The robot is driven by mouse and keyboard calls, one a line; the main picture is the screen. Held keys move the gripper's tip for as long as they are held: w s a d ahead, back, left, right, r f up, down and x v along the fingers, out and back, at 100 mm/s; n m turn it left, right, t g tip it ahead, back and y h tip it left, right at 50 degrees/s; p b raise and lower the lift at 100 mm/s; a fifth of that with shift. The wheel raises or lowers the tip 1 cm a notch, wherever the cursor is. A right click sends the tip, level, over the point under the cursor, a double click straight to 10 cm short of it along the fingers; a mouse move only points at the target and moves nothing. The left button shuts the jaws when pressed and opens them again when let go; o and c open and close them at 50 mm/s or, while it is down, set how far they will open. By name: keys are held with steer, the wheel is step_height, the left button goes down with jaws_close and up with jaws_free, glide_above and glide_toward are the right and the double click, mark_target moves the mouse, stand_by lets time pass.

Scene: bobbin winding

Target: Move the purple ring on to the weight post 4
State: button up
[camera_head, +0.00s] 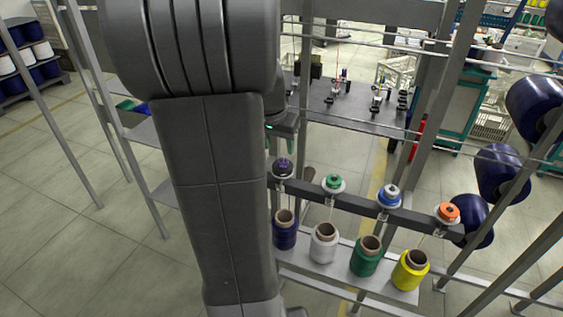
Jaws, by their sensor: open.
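The purple ring (283,165) sits at the left end of a dark rail (360,206), just right of my forearm, above the dark blue cone. Along the same rail to the right are a green ring (333,182), a blue ring (389,194) and an orange ring (448,212) at the far right end. Each sits on its own post with a pale disc. I cannot read any post numbers, so I cannot tell which is post 4. My forearm fills the centre-left, and a bit of my wrist shows above the purple ring.
Below the rail, dark blue (284,236), white (323,248), green (366,262) and yellow (410,275) thread cones stand on a shelf. Slanted grey frame bars and large dark blue spools (500,172) crowd the right. A grey table (345,105) stands behind.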

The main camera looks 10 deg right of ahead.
mark_target(282, 161)
steer(key=shift+b+x, duration=2.05)
steer(key=shift+x, duration=1.45)
jaws_close()
steer(key=shift+r+p, duration=1.65)
steer(key=shift+r, duration=0.55)
